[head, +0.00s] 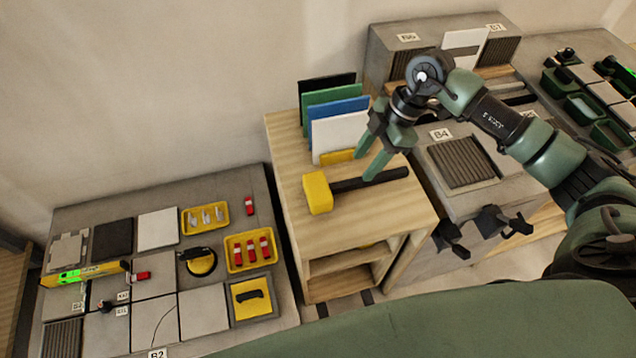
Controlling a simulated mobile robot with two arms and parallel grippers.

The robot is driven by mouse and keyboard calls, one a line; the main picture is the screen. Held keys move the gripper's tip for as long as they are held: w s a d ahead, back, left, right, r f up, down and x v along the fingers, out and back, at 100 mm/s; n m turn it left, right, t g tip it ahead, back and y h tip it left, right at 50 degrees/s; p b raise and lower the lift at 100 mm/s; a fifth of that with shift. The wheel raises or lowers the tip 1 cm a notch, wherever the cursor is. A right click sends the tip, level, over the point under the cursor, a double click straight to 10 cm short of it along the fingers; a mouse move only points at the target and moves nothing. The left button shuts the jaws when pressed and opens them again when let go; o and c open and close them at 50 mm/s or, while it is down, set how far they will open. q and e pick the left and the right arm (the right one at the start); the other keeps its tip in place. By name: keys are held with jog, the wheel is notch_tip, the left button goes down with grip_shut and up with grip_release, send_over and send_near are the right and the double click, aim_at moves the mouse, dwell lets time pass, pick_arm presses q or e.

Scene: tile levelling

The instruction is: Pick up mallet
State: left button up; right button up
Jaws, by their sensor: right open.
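The mallet has a yellow block head (318,193) and a dark handle (385,177). It lies on the wooden cabinet top (345,222), head to the left and handle pointing right. My right gripper (367,162) is open, with green fingers pointing down at the handle. One fingertip overlaps the handle in the picture; the other is just behind it. I cannot tell whether they touch it. My left gripper is not in view.
Upright black, green, blue and white panels (339,133) stand behind the mallet. At left, a low tiled platform (205,345) holds yellow trays (205,218) and a level (83,274). The cabinet's front top is clear.

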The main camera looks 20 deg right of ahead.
aim_at(353, 181)
jog(key=x, duration=0.2)
jog(key=p+x, duration=0.1)
jog(key=x, duration=0.1)
jog(key=p+x, duration=0.1)
jog(key=x, duration=0.1)
jog(key=shift+s+f, duration=0.25)
jog(key=shift+f, duration=0.05)
jog(key=shift+a+f, duration=0.15)
jog(key=shift+f, duration=0.25)
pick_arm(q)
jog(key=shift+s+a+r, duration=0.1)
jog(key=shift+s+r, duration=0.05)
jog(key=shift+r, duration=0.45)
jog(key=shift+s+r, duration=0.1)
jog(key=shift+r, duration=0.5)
pick_arm(e)
jog(key=shift+c, duration=0.3)
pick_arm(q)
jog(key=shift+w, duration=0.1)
pick_arm(e)
jog(key=shift+w+r, duration=0.1)
grip_shut()
